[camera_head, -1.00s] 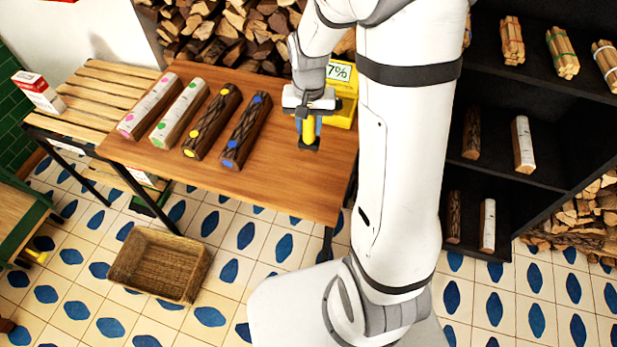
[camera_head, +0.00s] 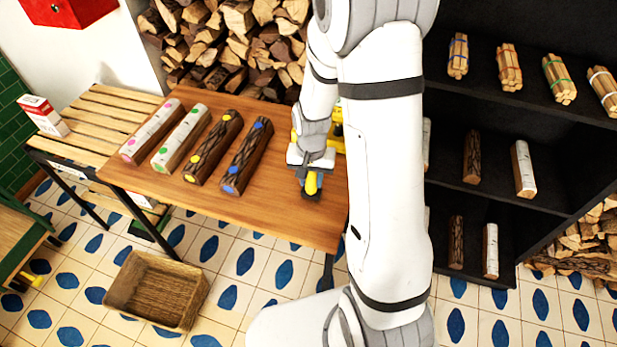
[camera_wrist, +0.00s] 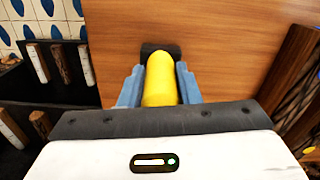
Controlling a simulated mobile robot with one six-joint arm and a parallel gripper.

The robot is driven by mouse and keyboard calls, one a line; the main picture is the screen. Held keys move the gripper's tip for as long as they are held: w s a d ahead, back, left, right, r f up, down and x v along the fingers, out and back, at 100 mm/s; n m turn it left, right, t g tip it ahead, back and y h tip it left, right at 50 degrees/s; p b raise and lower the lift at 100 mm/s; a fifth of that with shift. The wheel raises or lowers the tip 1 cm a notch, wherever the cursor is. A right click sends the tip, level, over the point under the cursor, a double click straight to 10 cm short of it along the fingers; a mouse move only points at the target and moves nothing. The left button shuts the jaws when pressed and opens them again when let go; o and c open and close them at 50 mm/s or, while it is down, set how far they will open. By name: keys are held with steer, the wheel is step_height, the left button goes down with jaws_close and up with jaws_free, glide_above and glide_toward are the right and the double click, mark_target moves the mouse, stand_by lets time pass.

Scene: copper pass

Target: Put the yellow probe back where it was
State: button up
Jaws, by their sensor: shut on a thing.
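The yellow probe (camera_head: 311,183) is upright between the fingers of my gripper (camera_head: 311,172), over the right part of the wooden table (camera_head: 290,222). In the wrist view the yellow probe (camera_wrist: 160,80) sits between two blue-grey fingers of my gripper (camera_wrist: 160,92), which is shut on it. A dark piece (camera_wrist: 160,50) shows at the probe's far end; I cannot tell whether it touches the table. A yellow device (camera_head: 338,135) stands behind my gripper, mostly hidden by my arm.
Several logs with coloured dots (camera_head: 208,147) lie on the table to the left. A wicker basket (camera_head: 157,290) is on the floor. A dark shelf (camera_head: 497,192) with logs and stick bundles stands at the right. Stacked firewood (camera_head: 225,45) is behind the table.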

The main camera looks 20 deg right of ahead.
steer(key=shift+f, duration=0.15)
steer(key=o, duration=1)
